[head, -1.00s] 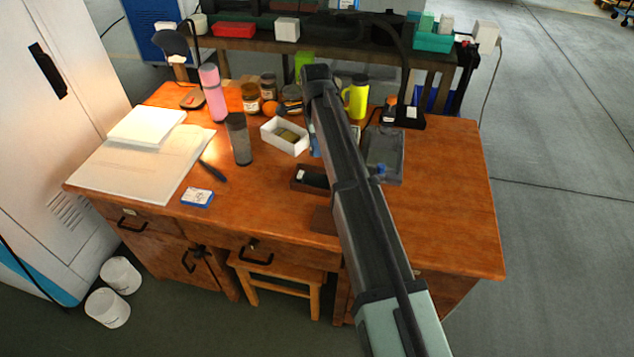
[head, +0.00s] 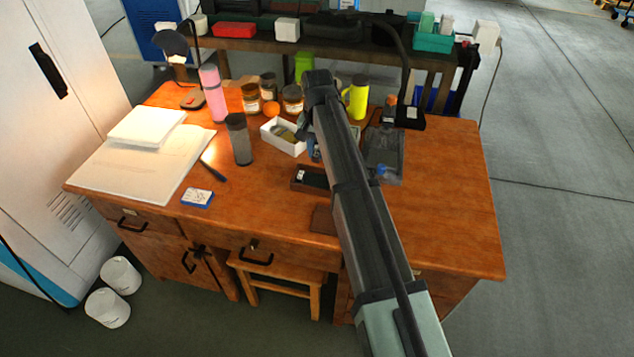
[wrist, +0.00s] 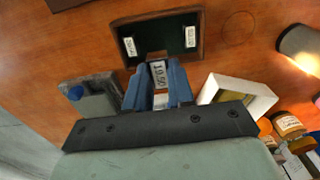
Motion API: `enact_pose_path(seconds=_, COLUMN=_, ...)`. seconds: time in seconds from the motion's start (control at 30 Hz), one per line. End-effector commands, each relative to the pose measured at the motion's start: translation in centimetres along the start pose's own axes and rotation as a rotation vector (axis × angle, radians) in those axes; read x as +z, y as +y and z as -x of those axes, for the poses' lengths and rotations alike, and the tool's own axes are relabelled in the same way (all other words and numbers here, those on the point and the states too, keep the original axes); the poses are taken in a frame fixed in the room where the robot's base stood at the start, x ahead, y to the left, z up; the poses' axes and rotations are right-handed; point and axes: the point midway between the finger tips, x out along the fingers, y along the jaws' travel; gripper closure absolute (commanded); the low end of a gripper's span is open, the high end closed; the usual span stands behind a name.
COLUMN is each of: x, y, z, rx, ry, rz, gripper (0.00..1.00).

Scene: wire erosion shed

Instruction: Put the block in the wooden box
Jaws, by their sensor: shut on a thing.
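My gripper (wrist: 158,88) has blue fingers and is shut on a small block (wrist: 159,72), pale metallic or white with a printed number. The wooden box (wrist: 203,38) is a dark, shallow open case with a green lining and two white labelled pieces inside. In the wrist view the block shows just before the box's near edge; I cannot tell its height above the desk. In the head view the wooden box (head: 311,187) lies left of my arm, partly hidden by it. My gripper (head: 313,150) shows beyond the box there, and the block cannot be made out.
A white open box (head: 284,140) stands left of my gripper, and a grey transparent container (head: 383,153) stands right of my arm. A dark cup (head: 239,140), pink bottle (head: 213,94), jars and a yellow bottle (head: 357,97) stand further back. The desk's right side is clear.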

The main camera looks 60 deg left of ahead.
Motion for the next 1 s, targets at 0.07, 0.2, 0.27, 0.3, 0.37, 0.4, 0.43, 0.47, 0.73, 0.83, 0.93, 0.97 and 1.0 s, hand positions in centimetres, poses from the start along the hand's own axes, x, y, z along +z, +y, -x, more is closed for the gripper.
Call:
enact_pose_path(seconds=0.07, x=0.0, y=0.0, z=-0.2, rx=0.000, ry=0.000, rz=0.017, gripper=1.00)
enact_pose_path(seconds=0.2, x=0.0, y=0.0, z=-1.5, rx=0.001, ry=-0.002, rz=0.026, gripper=1.00)
enact_pose_path(seconds=0.27, x=0.1, y=0.0, z=-2.4, rx=0.001, ry=-0.002, rz=0.025, gripper=1.00)
enact_pose_path(seconds=0.3, x=0.1, y=0.0, z=-3.0, rx=0.001, ry=-0.002, rz=0.025, gripper=1.00)
enact_pose_path(seconds=0.37, x=0.1, y=0.0, z=-4.0, rx=0.001, ry=-0.002, rz=0.025, gripper=1.00)
enact_pose_path(seconds=0.4, x=0.1, y=0.0, z=-4.7, rx=0.001, ry=-0.002, rz=0.024, gripper=1.00)
enact_pose_path(seconds=0.43, x=0.1, y=0.0, z=-5.1, rx=0.001, ry=-0.002, rz=0.024, gripper=1.00)
enact_pose_path(seconds=0.47, x=0.1, y=0.0, z=-5.5, rx=0.001, ry=-0.002, rz=0.024, gripper=1.00)
enact_pose_path(seconds=0.73, x=0.1, y=0.0, z=-7.7, rx=0.001, ry=-0.001, rz=0.023, gripper=1.00)
enact_pose_path(seconds=0.83, x=0.0, y=0.0, z=-9.0, rx=0.001, ry=-0.001, rz=0.023, gripper=1.00)
enact_pose_path(seconds=0.93, x=0.0, y=0.0, z=-9.9, rx=0.001, ry=-0.001, rz=0.023, gripper=1.00)
enact_pose_path(seconds=0.97, x=0.0, y=0.0, z=-10.0, rx=0.000, ry=-0.001, rz=0.023, gripper=1.00)
enact_pose_path(seconds=1.0, x=0.0, y=0.0, z=-10.1, rx=0.000, ry=0.000, rz=0.023, gripper=1.00)
